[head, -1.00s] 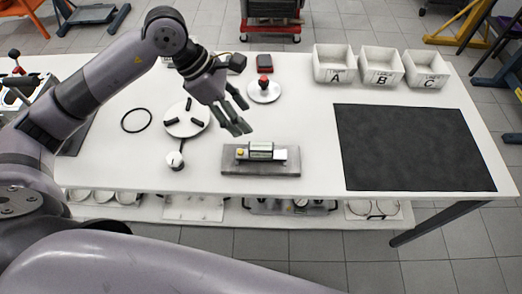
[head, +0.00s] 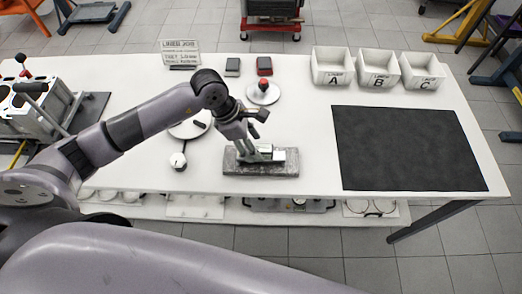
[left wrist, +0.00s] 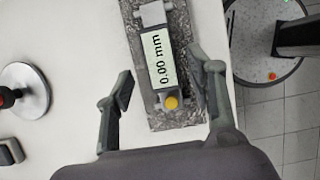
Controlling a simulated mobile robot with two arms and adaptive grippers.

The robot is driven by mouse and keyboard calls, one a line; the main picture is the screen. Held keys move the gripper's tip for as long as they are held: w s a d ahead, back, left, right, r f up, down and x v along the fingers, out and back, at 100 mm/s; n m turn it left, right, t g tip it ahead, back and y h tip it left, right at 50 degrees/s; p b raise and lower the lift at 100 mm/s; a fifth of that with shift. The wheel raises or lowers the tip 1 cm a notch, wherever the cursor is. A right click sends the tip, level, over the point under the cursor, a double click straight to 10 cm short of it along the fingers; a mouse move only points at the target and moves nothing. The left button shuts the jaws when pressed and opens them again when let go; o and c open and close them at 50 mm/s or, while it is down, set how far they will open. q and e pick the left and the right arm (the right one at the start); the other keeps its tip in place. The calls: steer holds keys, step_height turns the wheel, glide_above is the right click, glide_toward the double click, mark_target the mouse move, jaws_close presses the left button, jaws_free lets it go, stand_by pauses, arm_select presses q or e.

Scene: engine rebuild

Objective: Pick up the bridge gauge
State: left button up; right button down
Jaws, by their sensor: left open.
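In the head view my left gripper (head: 258,154) is over the block and partly hides the gauge (head: 279,156). In the left wrist view its open fingers (left wrist: 162,74) stand on either side of the gauge's button end, with a visible gap to each side. I cannot tell whether the fingertips touch the block. My right gripper is not in view.
A white dial (head: 178,160) stands left of the block. Behind are a round plate (head: 187,130) and a red-knobbed disc (head: 263,98). A black mat (head: 410,148) lies right, with bins A, B and C behind. An engine block (head: 40,115) stands far left.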

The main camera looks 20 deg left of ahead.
mark_target(258, 147)
arm_select(q)
steer(key=x, duration=0.2)
steer(key=p+x, duration=0.1)
steer(key=x, duration=0.1)
steer(key=shift+d+f, duration=0.1)
steer(key=shift+d, duration=0.3)
jaws_close()
stand_by(0.5)
